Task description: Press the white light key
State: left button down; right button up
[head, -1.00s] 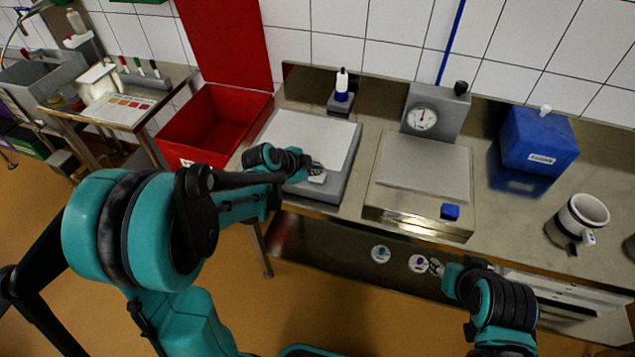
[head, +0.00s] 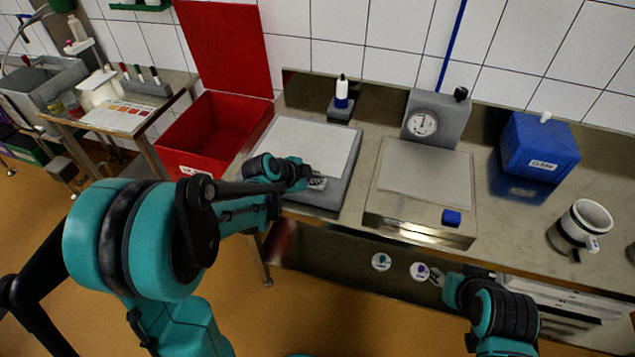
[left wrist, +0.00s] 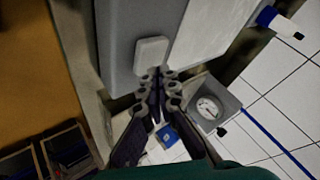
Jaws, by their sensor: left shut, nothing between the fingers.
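The white light key (left wrist: 150,52) is a pale rounded block on the grey front rim of the light box (head: 350,187), which has a white top panel. My left gripper (left wrist: 158,74) is shut and empty. In the left wrist view its fingertips meet the lower edge of the key; I cannot tell whether they touch it. In the head view the left gripper (head: 318,181) is at the box's front rim and largely hides the key. My right gripper (head: 438,277) is low in front of the bench; its fingers are too small to read.
A steel scale (head: 415,215) with a blue key (head: 452,218) and a dial (head: 422,124) stands right of the light box. A red bin (head: 205,130) is on its left. A bottle (head: 341,92) stands behind it. A blue box (head: 538,148) and a mug (head: 582,225) are farther right.

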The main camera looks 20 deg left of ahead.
aim_at(316, 186)
pick_arm(q)
jog(key=shift+f, duration=0.15)
dwell(0.4)
jog(key=shift+f+b, duration=0.3)
jog(key=shift+b, duration=0.1)
jog(key=shift+f, duration=0.1)
dwell(0.4)
jog(key=shift+r+p, duration=0.35)
jog(key=shift+r, duration=0.2)
notch_tip(316, 186, up, 6)
jog(key=p, duration=0.5)
jog(key=shift+r, duration=0.1)
